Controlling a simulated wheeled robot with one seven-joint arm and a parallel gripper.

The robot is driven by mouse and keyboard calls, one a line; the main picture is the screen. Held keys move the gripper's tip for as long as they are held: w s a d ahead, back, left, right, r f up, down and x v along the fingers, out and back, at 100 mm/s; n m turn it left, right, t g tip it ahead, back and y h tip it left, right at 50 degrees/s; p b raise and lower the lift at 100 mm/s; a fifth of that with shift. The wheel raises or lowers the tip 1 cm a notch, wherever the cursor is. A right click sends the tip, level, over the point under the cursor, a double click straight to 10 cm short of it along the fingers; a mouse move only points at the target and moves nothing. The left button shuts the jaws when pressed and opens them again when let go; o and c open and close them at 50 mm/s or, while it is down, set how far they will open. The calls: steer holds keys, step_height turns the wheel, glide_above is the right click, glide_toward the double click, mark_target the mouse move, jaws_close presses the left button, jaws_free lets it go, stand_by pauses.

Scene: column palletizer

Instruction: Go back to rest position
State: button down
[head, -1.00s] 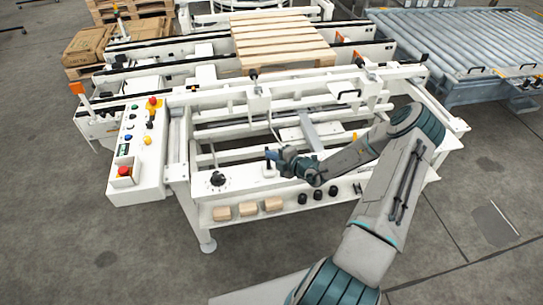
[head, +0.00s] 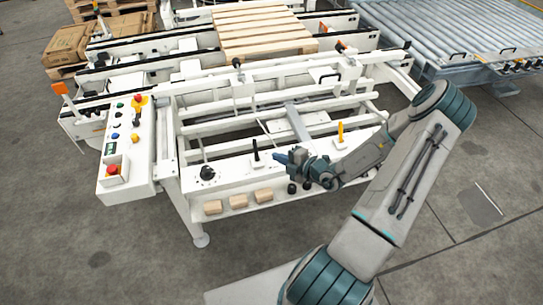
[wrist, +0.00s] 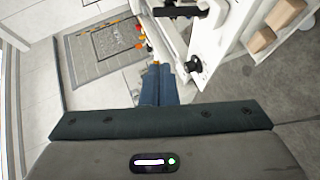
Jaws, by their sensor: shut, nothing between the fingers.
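My gripper (head: 281,157) is at the end of my arm, over the front ledge of the white palletizer frame (head: 240,170). Its blue fingers point left and are together, with nothing between them. In the wrist view the closed fingers (wrist: 157,88) show in the middle, above the dark gripper body. A black lever (head: 255,151) stands upright just left of the fingertips, apart from them. A yellow lever (head: 340,132) stands behind my wrist, to the right. A black rotary knob (head: 207,173) sits on the ledge at the left.
A control box (head: 127,150) with coloured buttons is at the left. Several wooden blocks (head: 238,200) lie on the lower shelf. A wooden pallet (head: 262,32) rests on the conveyor behind. A roller conveyor (head: 440,35) is at the back right. The floor in front is open.

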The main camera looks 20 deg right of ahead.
steer(key=shift+s+d+r, duration=0.1)
steer(key=shift+s+d, duration=0.1)
steer(key=shift+s, duration=0.05)
stand_by(0.4)
steer(key=s+a+r+n+g+y, duration=0.1)
steer(key=s+a+r+n+g, duration=0.45)
steer(key=n, duration=0.75)
steer(key=s+a+r+n+g, duration=0.3)
steer(key=a+r+n+g, duration=0.35)
steer(key=n, duration=0.75)
steer(key=s+d+r+n+t+h, duration=0.1)
steer(key=s+r+n+h, duration=0.3)
steer(key=s+r+n, duration=0.3)
steer(key=s+r+n+t+h, duration=0.2)
steer(key=s+r+n+h, duration=0.2)
steer(key=r+n, duration=0.6)
steer(key=s+n, duration=0.2)
steer(key=n, duration=0.4)
steer(key=shift+s+d+h, duration=0.3)
steer(key=shift+s+d, duration=0.05)
steer(key=shift+s, duration=0.05)
